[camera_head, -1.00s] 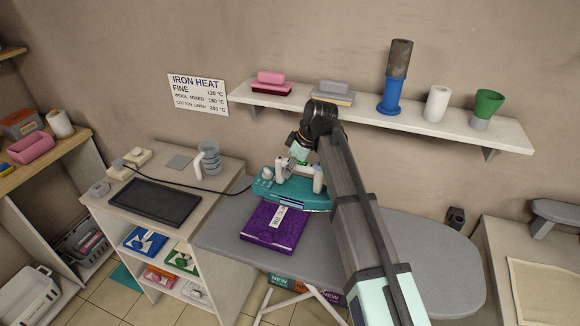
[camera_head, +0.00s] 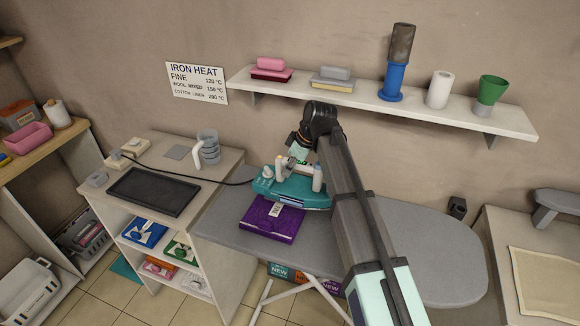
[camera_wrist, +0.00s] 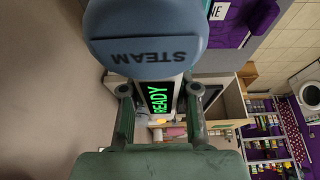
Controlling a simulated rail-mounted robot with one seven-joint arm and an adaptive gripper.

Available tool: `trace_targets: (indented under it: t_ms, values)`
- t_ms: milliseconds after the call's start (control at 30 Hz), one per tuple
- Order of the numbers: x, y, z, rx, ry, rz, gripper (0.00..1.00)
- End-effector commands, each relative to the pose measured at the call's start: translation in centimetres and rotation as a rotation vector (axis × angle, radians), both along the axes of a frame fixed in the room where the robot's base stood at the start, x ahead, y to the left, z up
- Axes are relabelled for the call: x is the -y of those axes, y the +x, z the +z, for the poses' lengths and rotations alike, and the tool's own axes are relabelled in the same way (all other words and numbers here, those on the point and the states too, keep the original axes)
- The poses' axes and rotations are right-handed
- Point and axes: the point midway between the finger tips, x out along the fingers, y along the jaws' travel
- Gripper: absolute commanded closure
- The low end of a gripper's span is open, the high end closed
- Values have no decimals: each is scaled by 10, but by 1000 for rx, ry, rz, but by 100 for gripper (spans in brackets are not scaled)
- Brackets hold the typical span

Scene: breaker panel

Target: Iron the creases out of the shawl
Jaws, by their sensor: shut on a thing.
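The purple shawl (camera_head: 270,224) lies folded on the grey ironing board (camera_head: 440,250), with a pale label on top. A corner of purple cloth, apparently the shawl, shows at the top of the wrist view (camera_wrist: 232,22). The teal iron (camera_head: 300,193) is at the shawl's back edge and hides part of it and of the label. I cannot tell whether its sole touches the cloth. My gripper (camera_head: 296,166) is shut on the iron's handle. In the wrist view my fingers (camera_wrist: 160,95) flank a green READY display, beyond a blue part marked STEAM.
A wall shelf (camera_head: 400,110) with several items is behind my arm. The board's right end is clear.

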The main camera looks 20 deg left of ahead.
Motion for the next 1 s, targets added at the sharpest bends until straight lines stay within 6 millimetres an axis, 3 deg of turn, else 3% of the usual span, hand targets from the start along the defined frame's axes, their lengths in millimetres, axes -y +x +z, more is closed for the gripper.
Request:
trace_targets:
  t_ms: [800, 1000]
  values:
    - [-1, 0, -9, 1, 2, 0, 100]
    - [-10, 1, -9, 0, 3, 1, 100]
